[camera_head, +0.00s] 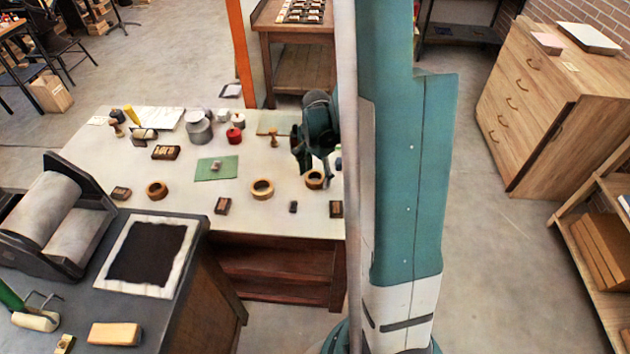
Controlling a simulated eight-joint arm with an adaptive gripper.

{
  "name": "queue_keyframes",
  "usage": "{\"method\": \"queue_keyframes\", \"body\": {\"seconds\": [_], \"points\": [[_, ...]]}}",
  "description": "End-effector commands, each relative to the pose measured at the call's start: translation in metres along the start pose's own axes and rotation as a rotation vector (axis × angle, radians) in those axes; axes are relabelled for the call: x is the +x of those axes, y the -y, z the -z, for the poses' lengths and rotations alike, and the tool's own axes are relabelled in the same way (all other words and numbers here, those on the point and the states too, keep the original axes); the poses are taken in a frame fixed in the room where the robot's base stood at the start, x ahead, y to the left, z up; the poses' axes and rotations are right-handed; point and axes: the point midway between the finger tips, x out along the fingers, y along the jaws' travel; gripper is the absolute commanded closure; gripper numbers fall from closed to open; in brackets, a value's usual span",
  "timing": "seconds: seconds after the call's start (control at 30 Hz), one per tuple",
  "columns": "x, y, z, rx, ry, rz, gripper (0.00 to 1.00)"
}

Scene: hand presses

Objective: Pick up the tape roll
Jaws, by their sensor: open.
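Three tan tape rolls lie flat on the white table (120,170). One is at the left (150,194), one near the middle (253,192), and one toward the right (314,186). My gripper (315,168) is open and points down at the right-hand roll, with its fingers over or just behind that roll. I cannot tell whether the fingers touch it. The gripper partly covers the table behind that roll.
Dark blocks (222,206) lie along the table's front edge. A green mat (216,169) with a small item, grey cans (198,131) and a red jar (235,136) stand farther back. A press bench with a large roller (48,208) is at the left.

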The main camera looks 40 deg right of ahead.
Motion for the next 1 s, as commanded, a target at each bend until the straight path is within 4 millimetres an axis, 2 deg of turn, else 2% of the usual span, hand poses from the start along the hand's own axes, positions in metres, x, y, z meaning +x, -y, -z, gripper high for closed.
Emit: {"method": "queue_keyframes", "body": {"seconds": [0.3, 0.53, 1.0], "points": [[-0.0001, 0.0001, 0.0, 0.0, 0.0, 0.0, 0.4], [-0.0001, 0.0001, 0.0, 0.0, 0.0, 0.0, 0.69], [-0.0021, 0.0001, 0.0001, 0.0, 0.0, 0.0, 0.7]]}}
